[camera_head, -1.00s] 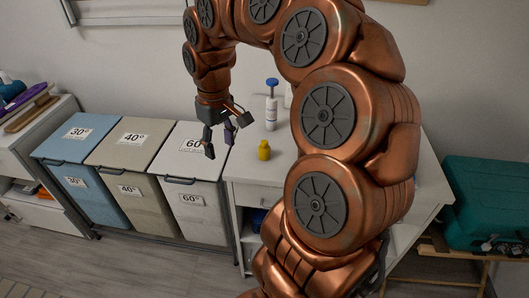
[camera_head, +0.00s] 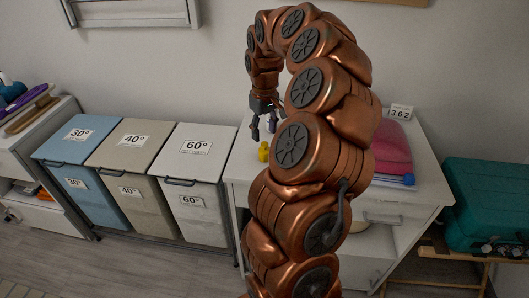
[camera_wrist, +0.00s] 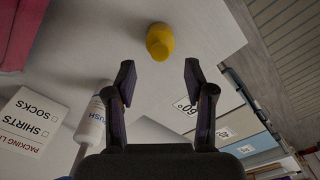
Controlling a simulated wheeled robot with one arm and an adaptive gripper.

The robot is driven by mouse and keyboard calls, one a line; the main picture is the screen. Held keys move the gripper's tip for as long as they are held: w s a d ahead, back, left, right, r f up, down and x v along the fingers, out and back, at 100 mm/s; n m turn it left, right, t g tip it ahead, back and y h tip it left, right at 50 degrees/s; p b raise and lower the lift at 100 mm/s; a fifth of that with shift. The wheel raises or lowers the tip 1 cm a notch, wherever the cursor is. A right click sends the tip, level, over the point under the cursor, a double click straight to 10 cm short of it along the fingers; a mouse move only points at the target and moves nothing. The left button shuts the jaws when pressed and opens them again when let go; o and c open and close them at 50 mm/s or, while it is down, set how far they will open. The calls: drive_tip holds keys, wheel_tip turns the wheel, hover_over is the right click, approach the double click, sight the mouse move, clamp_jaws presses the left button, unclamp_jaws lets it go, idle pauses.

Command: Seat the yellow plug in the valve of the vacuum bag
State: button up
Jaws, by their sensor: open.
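The small yellow plug (camera_head: 263,151) stands on the white worktop near its left end. It also shows in the wrist view (camera_wrist: 159,41), ahead of the fingers and roughly centred between them. My gripper (camera_head: 264,131) is open and empty, pointing down beside and a little above the plug. In the wrist view the two dark fingers (camera_wrist: 158,82) are apart, with the plug beyond their tips. A pink bundle (camera_head: 391,147), seemingly the vacuum bag, lies on the worktop at right, partly behind my arm. I cannot make out its valve.
A white bottle (camera_wrist: 91,126) stands near the left finger in the wrist view, beside a packing-list card (camera_wrist: 27,121). Blue, beige and white bins (camera_head: 193,150) stand left of the worktop. A 362 card (camera_head: 400,112) stands behind the pink bundle. A teal case (camera_head: 490,200) is far right.

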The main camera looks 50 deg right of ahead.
sight(264, 143)
drive_tip(key=shift+s+f+p, duration=0.1)
drive_tip(key=shift+f+p, duration=0.75)
drive_tip(key=shift+f, duration=1.55)
drive_tip(key=c, duration=0.9)
drive_tip(key=shift+c, duration=0.2)
